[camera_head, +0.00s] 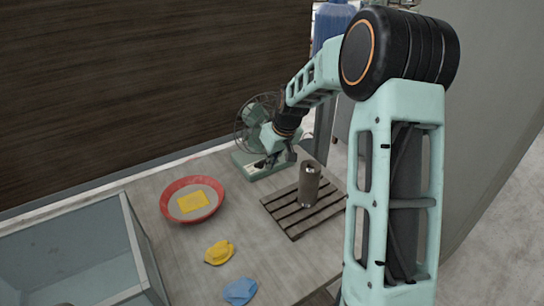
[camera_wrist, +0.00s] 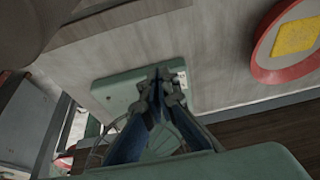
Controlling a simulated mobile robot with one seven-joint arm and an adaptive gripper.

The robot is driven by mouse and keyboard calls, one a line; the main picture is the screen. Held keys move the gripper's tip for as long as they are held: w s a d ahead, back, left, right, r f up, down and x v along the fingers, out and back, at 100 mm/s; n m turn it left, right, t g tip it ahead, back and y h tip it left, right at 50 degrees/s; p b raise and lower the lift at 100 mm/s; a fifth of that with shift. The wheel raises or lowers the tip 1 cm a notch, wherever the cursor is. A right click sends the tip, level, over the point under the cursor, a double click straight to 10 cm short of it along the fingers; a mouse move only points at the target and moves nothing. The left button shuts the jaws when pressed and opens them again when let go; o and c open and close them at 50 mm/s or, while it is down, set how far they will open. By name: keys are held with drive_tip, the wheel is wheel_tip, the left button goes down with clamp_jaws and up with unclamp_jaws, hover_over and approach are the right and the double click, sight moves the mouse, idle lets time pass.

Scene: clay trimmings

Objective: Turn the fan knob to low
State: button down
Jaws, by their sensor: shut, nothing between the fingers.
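The green desk fan (camera_head: 257,125) stands at the back of the table, its round wire cage partly behind my arm. Its green base (camera_head: 247,165) rests on the table, and the base also shows in the wrist view (camera_wrist: 116,92). My gripper (camera_head: 270,162) is shut and empty, low over the fan's base. In the wrist view my gripper (camera_wrist: 159,75) has its fingertips together over the base, beside a small pale panel at its edge. The knob cannot be made out; the fingers may hide it. I cannot tell whether the fingertips touch anything.
A red bowl (camera_head: 166,207) with a yellow sponge (camera_head: 193,201) stands left of the fan. A metal cup (camera_head: 309,184) stands on a dark slatted rack (camera_head: 291,217) to the right. Yellow (camera_head: 219,252) and blue (camera_head: 240,291) lumps lie in front. A clear-walled bin (camera_head: 133,245) is at left.

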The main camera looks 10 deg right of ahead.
sight(255, 166)
drive_tip(key=x, duration=0.5)
drive_tip(key=shift+f, duration=0.15)
drive_tip(key=shift+w+a+r+p, duration=0.1)
drive_tip(key=shift+w+a+p, duration=0.15)
drive_tip(key=shift+w, duration=0.3)
drive_tip(key=shift+w+a+r+p, duration=0.1)
drive_tip(key=shift+w+p, duration=0.1)
drive_tip(key=shift+w, duration=0.35)
drive_tip(key=shift+w+a, duration=0.25)
drive_tip(key=shift+w, duration=0.5)
drive_tip(key=shift+a+m+h+b, duration=0.25)
drive_tip(key=shift+m+b, duration=0.15)
drive_tip(key=shift+m, duration=0.15)
drive_tip(key=shift+a+m+h+b, duration=0.1)
drive_tip(key=shift+m+h+b, duration=0.2)
drive_tip(key=shift+m, duration=0.25)
drive_tip(key=shift+w+a+m+b, duration=0.1)
drive_tip(key=shift+a+m+b, duration=0.05)
drive_tip(key=shift+m+b, duration=0.25)
drive_tip(key=shift+w+a+f+b, duration=0.1)
drive_tip(key=shift+b, duration=0.2)
drive_tip(key=shift+w+a+b, duration=0.4)
drive_tip(key=shift+a+b, duration=0.15)
drive_tip(key=shift+b, duration=0.15)
drive_tip(key=shift+d, duration=0.2)
drive_tip(key=shift+s+d, duration=0.1)
drive_tip(key=shift+d, duration=0.55)
